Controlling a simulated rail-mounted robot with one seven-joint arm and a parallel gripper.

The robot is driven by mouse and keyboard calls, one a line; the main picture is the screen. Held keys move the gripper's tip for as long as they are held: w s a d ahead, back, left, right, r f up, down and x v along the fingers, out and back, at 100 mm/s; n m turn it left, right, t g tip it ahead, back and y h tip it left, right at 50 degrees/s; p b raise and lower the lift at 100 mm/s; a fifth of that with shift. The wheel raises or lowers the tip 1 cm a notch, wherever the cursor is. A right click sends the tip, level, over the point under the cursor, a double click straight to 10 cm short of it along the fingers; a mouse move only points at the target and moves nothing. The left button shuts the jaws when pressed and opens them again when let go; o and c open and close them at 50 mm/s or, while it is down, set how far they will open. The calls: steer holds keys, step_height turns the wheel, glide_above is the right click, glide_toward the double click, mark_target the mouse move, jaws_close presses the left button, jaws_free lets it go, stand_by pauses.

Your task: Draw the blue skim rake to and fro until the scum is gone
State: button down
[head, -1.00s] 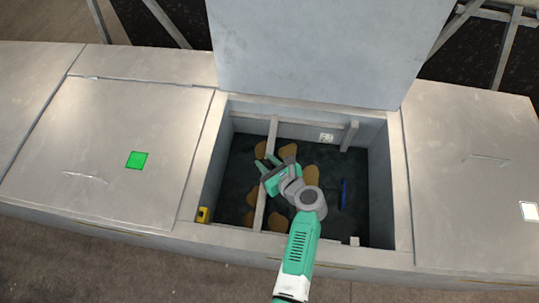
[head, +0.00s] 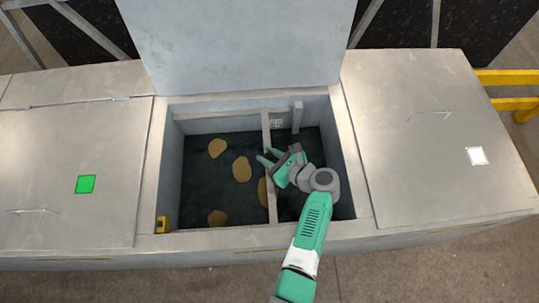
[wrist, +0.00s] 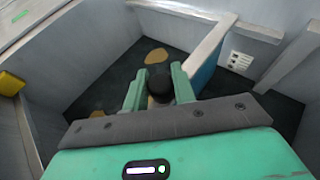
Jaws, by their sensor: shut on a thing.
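The skim rake (head: 266,130) shows in the head view as a pale bar running front to back across the open tank, right of its middle. In the wrist view its blue side (wrist: 205,72) shows to the right of my fingers. My gripper (head: 269,157) is at the bar; in the wrist view its green fingers are shut around a black knob (wrist: 160,86). Tan scum patches (head: 242,168) float on the dark liquid left of the bar, and one lies against it. A patch also shows ahead of my fingers in the wrist view (wrist: 156,57). My arm hides the tank's front right.
The tank wall (head: 172,165) surrounds the liquid, with a raised lid (head: 240,45) behind. A grey post (head: 297,117) stands at the back right. A yellow block (head: 162,224) sits at the front left rim. Closed covers flank the tank, bearing green (head: 85,184) and white (head: 477,156) squares.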

steer(key=c, duration=1.1)
jaws_free()
steer(key=shift+c, duration=0.2)
steer(key=p+v, duration=0.2)
steer(key=v, duration=0.5)
steer(key=shift+s+d, duration=0.25)
steer(key=shift+d, duration=0.05)
